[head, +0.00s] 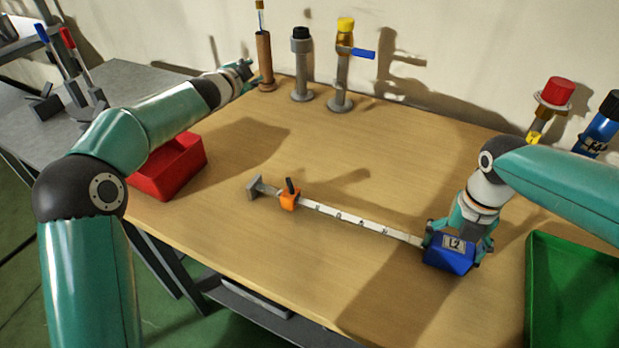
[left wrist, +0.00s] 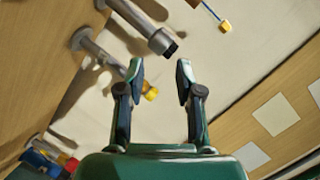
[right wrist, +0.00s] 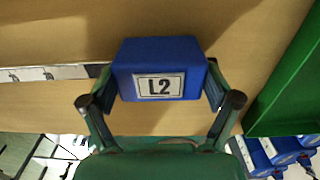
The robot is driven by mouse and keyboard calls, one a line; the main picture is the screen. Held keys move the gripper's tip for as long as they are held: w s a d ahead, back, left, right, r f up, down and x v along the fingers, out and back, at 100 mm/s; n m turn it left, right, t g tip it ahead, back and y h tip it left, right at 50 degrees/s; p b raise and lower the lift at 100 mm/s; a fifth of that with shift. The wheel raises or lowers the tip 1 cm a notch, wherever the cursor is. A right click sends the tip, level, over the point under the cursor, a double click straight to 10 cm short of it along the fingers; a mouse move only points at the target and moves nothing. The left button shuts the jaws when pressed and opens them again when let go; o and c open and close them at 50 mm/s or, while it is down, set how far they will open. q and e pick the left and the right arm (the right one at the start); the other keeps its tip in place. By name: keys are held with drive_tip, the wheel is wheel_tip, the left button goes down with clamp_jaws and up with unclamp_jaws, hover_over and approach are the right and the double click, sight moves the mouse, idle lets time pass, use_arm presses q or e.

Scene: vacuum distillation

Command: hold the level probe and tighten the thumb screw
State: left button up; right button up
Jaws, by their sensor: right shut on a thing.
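The level probe lies lengthwise over the middle of the table, with a white marked strip (head: 352,219), a blue block labelled L2 (head: 450,254) at its right end and a grey foot (head: 255,188) at its left end. An orange collar (head: 289,200) with a dark thumb screw (head: 292,186) sits near the foot. My right gripper (head: 460,250) is shut on the blue block, which fills its jaws in the right wrist view (right wrist: 160,72). I cannot tell if the probe touches the table. My left gripper (head: 246,70) is open and empty at the back left, far from the screw (left wrist: 160,72).
A brown tube (head: 265,62), a black-capped grey post (head: 302,66) and a yellow-topped valve post (head: 342,66) stand along the back. A red bin (head: 170,166) is at left, a green tray (head: 570,290) at right. A red-topped item (head: 552,100) and blue cylinder (head: 598,128) stand back right.

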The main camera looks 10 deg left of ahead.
use_arm(q)
drive_tip(key=n+y, duration=0.2)
drive_tip(key=n, duration=0.1)
drive_tip(key=n+g+h, duration=0.1)
drive_tip(key=n+g, duration=1.3)
drive_tip(key=g, duration=0.1)
hover_over(290, 182)
wheel_tip(290, 182, down, 12)
drive_tip(key=shift+f, duration=0.2)
clamp_jaws()
